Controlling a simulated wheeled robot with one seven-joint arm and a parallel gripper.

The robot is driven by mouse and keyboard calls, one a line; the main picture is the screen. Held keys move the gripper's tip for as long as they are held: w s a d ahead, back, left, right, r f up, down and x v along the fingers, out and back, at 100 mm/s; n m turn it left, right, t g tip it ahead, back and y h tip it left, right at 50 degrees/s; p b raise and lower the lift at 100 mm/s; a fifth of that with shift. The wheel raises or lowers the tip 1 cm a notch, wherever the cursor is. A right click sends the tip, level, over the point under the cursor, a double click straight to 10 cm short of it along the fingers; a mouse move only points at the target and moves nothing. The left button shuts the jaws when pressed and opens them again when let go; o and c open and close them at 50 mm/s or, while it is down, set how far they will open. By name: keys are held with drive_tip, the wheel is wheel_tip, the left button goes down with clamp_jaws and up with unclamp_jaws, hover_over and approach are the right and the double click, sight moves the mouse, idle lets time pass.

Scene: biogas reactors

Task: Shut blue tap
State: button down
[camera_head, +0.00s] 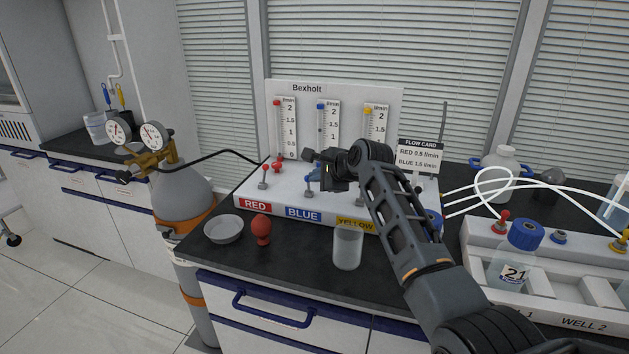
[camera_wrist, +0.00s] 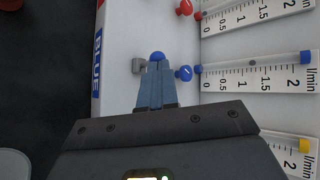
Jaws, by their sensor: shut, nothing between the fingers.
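The blue tap (camera_wrist: 157,57) shows a round blue knob just beyond my fingertips in the wrist view, with a grey metal part (camera_wrist: 139,65) beside it. My gripper (camera_wrist: 156,66) is shut and empty, its blue fingers pressed together over the tap. I cannot tell whether the tips touch the knob. In the head view my gripper (camera_head: 314,173) is at the tap behind the BLUE label (camera_head: 303,214) and hides most of it. A second blue knob (camera_wrist: 184,73) sits right of the fingertips, at the foot of the blue flow tube (camera_wrist: 250,76).
The red tap (camera_head: 263,176) and red knob (camera_head: 277,165) stand to the left on the white panel. A flow card (camera_head: 419,156) reads RED 0.5, BLUE 1.5 l/min. A glass beaker (camera_head: 347,249), a red bulb (camera_head: 261,230) and a dish (camera_head: 224,229) stand in front.

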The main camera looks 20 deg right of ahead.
drive_tip(key=shift+w+d+r+m+g+y+p, duration=0.1)
drive_tip(key=shift+w+d+m+g+y+p, duration=0.2)
drive_tip(key=shift+w+g, duration=0.3)
drive_tip(key=shift+w+d+r+m+g+y+p, duration=0.15)
drive_tip(key=shift+w+d+m+g+y, duration=0.25)
drive_tip(key=shift+g, duration=0.4)
drive_tip(key=shift+w+f, duration=0.1)
drive_tip(key=shift+w, duration=0.05)
drive_tip(key=shift+d, duration=0.1)
drive_tip(key=shift+r+p, duration=0.85)
